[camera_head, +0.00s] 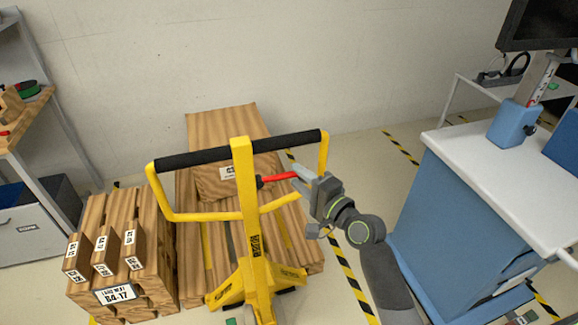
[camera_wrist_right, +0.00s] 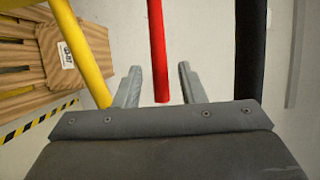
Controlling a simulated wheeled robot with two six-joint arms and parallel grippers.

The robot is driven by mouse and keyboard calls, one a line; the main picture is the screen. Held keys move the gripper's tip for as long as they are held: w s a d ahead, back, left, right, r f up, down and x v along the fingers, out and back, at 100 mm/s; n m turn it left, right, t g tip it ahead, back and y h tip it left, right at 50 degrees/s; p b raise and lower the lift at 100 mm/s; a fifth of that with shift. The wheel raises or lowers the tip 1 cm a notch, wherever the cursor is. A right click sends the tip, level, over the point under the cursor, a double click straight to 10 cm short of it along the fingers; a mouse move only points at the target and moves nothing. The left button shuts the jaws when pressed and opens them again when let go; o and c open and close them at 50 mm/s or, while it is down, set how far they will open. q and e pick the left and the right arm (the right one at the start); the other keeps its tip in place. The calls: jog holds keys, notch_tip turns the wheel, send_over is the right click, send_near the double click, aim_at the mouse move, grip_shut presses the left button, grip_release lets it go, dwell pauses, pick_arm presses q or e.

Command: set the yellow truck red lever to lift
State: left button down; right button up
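The yellow truck (camera_head: 243,172) stands in the middle of the head view, with an upright mast and a looped handle with a black grip bar (camera_head: 200,155). Its red lever (camera_head: 278,178) sticks out to the right from a dark pivot on the mast, below the bar. My right gripper (camera_head: 306,180) is at the lever's free end. In the right wrist view the red lever (camera_wrist_right: 158,45) reaches in between the two open fingers, with gaps on both sides. I cannot tell its depth between them. My left gripper is not in view.
A wooden pallet with a box (camera_head: 228,128) lies behind the truck. A crate stack (camera_head: 125,215) stands left. A blue cart with a white top (camera_head: 455,140) stands right. The yellow handle tube (camera_wrist_right: 85,50) and black bar (camera_wrist_right: 250,50) flank the fingers in the wrist view.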

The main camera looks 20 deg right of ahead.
aim_at(297, 177)
jog(key=shift+p+x, duration=0.3)
jog(key=shift+x, duration=1.95)
grip_shut()
